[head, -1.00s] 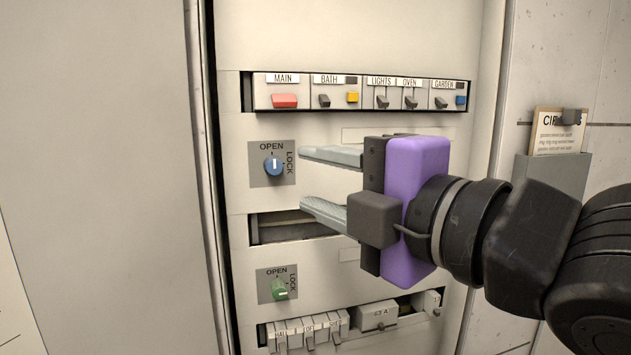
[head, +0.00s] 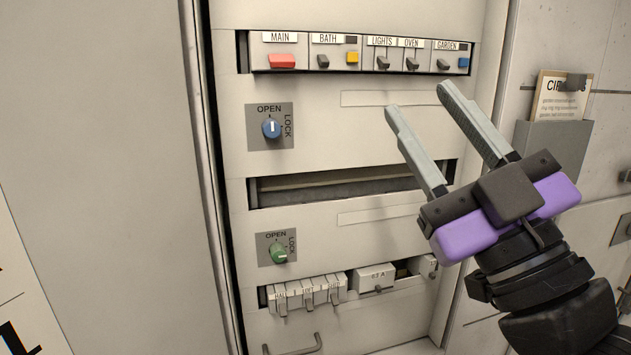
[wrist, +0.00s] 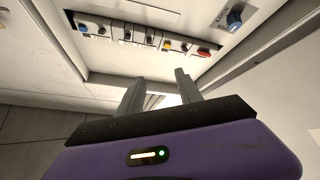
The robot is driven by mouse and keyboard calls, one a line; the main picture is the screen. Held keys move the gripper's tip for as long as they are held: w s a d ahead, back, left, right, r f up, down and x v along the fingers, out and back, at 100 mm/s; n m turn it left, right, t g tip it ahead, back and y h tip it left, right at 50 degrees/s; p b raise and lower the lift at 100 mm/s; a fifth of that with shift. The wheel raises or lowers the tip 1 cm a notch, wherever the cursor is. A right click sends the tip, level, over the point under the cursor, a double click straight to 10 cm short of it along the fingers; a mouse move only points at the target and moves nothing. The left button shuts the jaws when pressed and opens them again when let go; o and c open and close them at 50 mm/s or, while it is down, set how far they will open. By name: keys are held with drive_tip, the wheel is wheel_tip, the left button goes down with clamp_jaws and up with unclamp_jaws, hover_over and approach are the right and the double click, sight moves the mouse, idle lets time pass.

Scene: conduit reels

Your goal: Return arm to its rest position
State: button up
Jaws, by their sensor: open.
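My gripper (head: 416,96) is open and empty in the head view. Its two grey fingers point up and to the left, in front of the right part of the electrical panel (head: 380,128). The fingers also show apart in the wrist view (wrist: 160,84), with nothing between them. The blue knob (head: 271,128) stands left of the fingers with its mark pointing up at OPEN. The green knob (head: 279,253) sits lower, its mark pointing right. My gripper appears clear of both knobs.
A row of breakers (head: 365,55) runs along the top, with more white breakers (head: 306,292) below. A dark slot (head: 340,184) crosses the panel's middle. A grey holder (head: 550,150) with a card (head: 560,97) is on the right wall. The grey surface (head: 95,150) at left is bare.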

drive_tip(key=s+d+f+m+h, duration=0.3)
drive_tip(key=f+m+h, duration=0.15)
drive_tip(key=f, duration=0.45)
drive_tip(key=s+d+f+m+h, duration=0.3)
drive_tip(key=f+m+h, duration=0.15)
drive_tip(key=f, duration=0.35)
drive_tip(key=s+d+f+m+h, duration=0.3)
drive_tip(key=f+m, duration=0.2)
drive_tip(key=f, duration=0.4)
drive_tip(key=s+f+n+g+y, duration=0.1)
drive_tip(key=s+f+g, duration=0.7)
drive_tip(key=s+f, duration=1.2)
drive_tip(key=s+n, duration=0.1)
drive_tip(key=s, duration=0.2)
drive_tip(key=shift+s+f+n, duration=0.15)
drive_tip(key=shift+s+n, duration=0.15)
drive_tip(key=shift+s, duration=0.1)
